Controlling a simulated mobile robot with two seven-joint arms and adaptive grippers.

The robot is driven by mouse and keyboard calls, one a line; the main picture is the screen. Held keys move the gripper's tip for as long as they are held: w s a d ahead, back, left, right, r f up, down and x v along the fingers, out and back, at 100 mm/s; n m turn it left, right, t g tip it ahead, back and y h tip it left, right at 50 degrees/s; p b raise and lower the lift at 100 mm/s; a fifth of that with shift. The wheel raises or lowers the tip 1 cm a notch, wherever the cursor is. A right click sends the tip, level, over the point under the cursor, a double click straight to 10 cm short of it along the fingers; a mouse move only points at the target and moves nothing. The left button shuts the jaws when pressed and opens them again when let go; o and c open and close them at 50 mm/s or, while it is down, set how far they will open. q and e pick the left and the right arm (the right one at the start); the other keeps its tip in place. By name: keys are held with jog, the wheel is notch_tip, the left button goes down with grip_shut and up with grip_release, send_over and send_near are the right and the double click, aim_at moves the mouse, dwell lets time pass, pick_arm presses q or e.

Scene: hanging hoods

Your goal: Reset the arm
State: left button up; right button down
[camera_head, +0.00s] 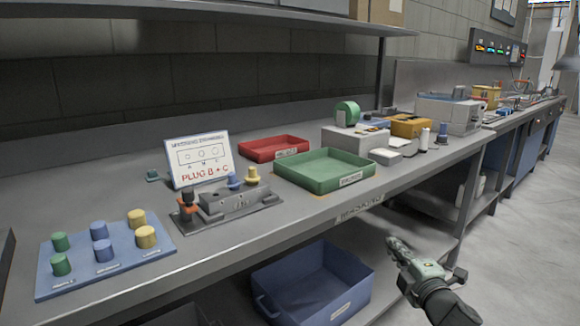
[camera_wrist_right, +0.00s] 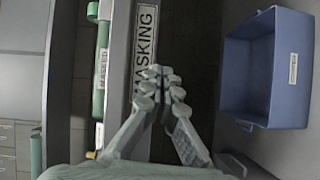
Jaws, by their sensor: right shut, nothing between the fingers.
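My right gripper (camera_head: 398,246) is in front of the bench's front edge, to the right of the "MASKING" label (camera_head: 360,208) and apart from the bench. In the right wrist view its fingers (camera_wrist_right: 160,76) are together with nothing between them. My left gripper is in neither view. On the bench a metal fixture (camera_head: 240,203) carries a blue plug (camera_head: 234,181) and a yellow plug (camera_head: 252,176) on top. A sign (camera_head: 199,158) behind it reads "PLUG B + C". A blue board (camera_head: 55,284) at the left holds green, blue and yellow plugs.
A green tray (camera_head: 345,184) and a red tray (camera_head: 252,152) stand on the bench. A blue bin (camera_head: 345,300) sits below the bench, left of my right gripper; it also shows in the right wrist view (camera_wrist_right: 240,75). The floor at the right (camera_head: 530,220) is clear.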

jog(key=s+d+f+m+g+h, duration=0.3)
jog(key=s+d+f+m, duration=0.3)
jog(key=f, duration=0.5)
jog(key=s+d+f+m+g+h, duration=0.1)
jog(key=s+d+f+m+g, duration=0.2)
jog(key=s+d+f, duration=0.45)
jog(key=s+d+f+m+g+h, duration=0.2)
jog(key=s+f+g, duration=0.25)
jog(key=s, duration=0.65)
jog(key=s+d+f+m+g+h, duration=0.1)
jog(key=s+d+f+m+g, duration=0.25)
jog(key=s+f, duration=0.45)
jog(key=s+a+f+m+y, duration=0.1)
jog(key=s+a+f, duration=0.1)
jog(key=a, duration=0.6)
jog(key=s+a+f+m+y, duration=0.1)
jog(key=s+a+y, duration=0.1)
jog(key=a, duration=0.6)
jog(key=shift+s+a+f+y, duration=0.25)
jog(key=shift+s+f+y, duration=0.1)
jog(key=shift+s, duration=0.25)
